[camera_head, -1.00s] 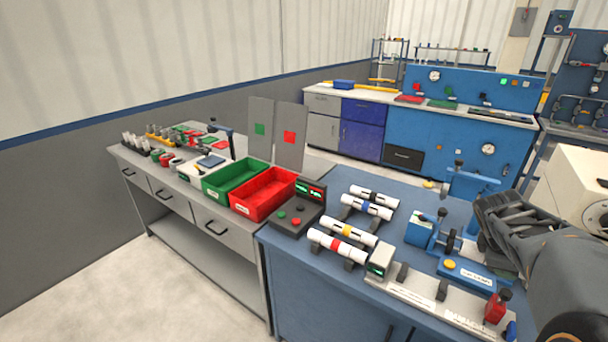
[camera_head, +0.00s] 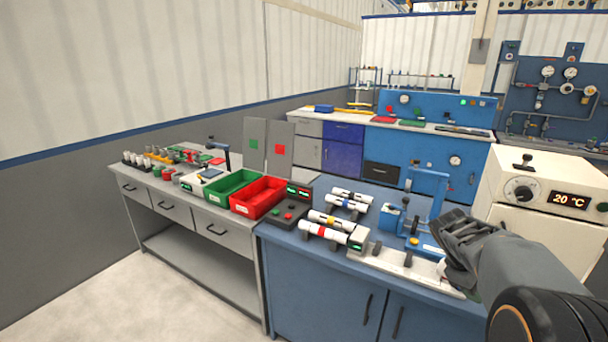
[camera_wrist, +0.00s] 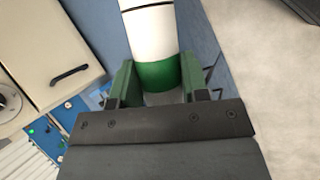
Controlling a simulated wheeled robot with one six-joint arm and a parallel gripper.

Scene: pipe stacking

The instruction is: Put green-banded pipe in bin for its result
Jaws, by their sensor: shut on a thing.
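The green-banded pipe (camera_wrist: 152,40) is white with a thin dark ring and a wide green band, and shows in the wrist view. My gripper (camera_wrist: 158,80) is shut on it, one green-padded finger on each side of the band. The pipe's far end runs out of the picture. In the head view my gripper (camera_head: 455,240) is over the right part of the blue bench, and the pipe is hidden there. A green bin (camera_head: 222,194) and a red bin (camera_head: 248,212) stand side by side on the grey table, apart from my gripper.
Several other banded pipes (camera_head: 330,218) lie on holders on the blue bench. Green- and red-marked panels (camera_head: 279,150) rise behind the bins. A white oven (camera_head: 540,205) reading 20 °C is at right.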

